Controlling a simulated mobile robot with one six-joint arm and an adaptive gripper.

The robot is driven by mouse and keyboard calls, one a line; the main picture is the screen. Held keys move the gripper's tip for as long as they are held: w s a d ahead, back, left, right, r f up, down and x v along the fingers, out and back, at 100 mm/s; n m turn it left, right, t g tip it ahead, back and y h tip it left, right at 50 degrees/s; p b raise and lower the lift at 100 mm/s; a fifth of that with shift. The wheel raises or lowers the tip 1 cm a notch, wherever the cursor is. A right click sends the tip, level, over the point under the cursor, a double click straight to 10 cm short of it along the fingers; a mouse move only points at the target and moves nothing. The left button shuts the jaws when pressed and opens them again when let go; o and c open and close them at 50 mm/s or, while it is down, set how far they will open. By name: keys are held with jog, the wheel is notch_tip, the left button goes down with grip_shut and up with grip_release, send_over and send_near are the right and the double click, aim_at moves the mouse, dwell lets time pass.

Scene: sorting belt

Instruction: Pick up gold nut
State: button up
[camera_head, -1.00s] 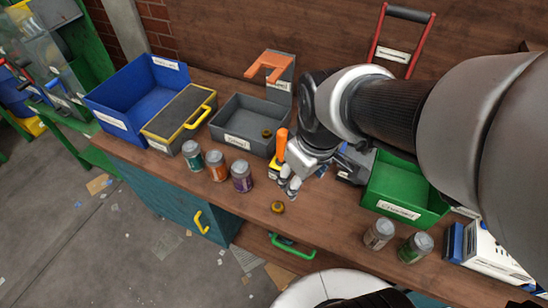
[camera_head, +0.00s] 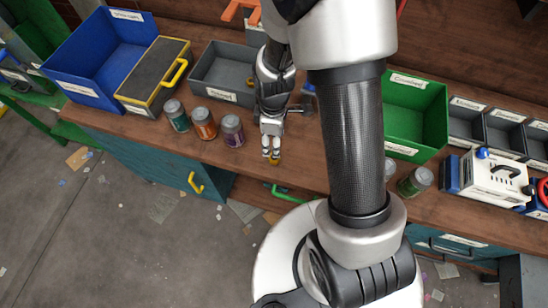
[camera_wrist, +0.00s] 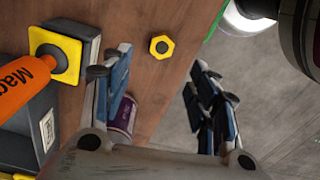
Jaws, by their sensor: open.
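The gold nut (camera_head: 275,162) lies on the wooden bench near its front edge, mostly hidden by my gripper (camera_head: 269,156) in the head view. In the wrist view the whole gold nut (camera_wrist: 161,47) shows, flat on the wood with a dark hole in its middle. My gripper (camera_wrist: 161,75) is open and empty there, with its two blue-padded fingers spread left and right. The nut appears beyond the fingertips, in line with the gap between them. I cannot tell the exact height of the fingertips above the bench.
Another gold piece (camera_head: 250,80) lies in the grey bin (camera_head: 213,86). Jars stand left of my gripper, the purple one (camera_head: 232,130) closest. A green bin (camera_head: 425,118) stands to the right.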

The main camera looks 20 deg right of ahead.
jog(key=b, duration=0.1)
send_over(271, 155)
jog(key=f, duration=0.4)
jog(key=shift+s+d+f, duration=0.15)
jog(key=shift+s+d, duration=0.1)
jog(key=shift+s, duration=0.1)
jog(key=f, duration=0.1)
jog(key=f+b, duration=0.1)
jog(key=f, duration=0.1)
jog(key=f+b, duration=0.1)
jog(key=f, duration=0.1)
jog(key=shift+a+f, duration=0.1)
jog(key=shift+a, duration=0.2)
jog(key=shift+c, duration=0.5)
jog(key=c, duration=1.1)
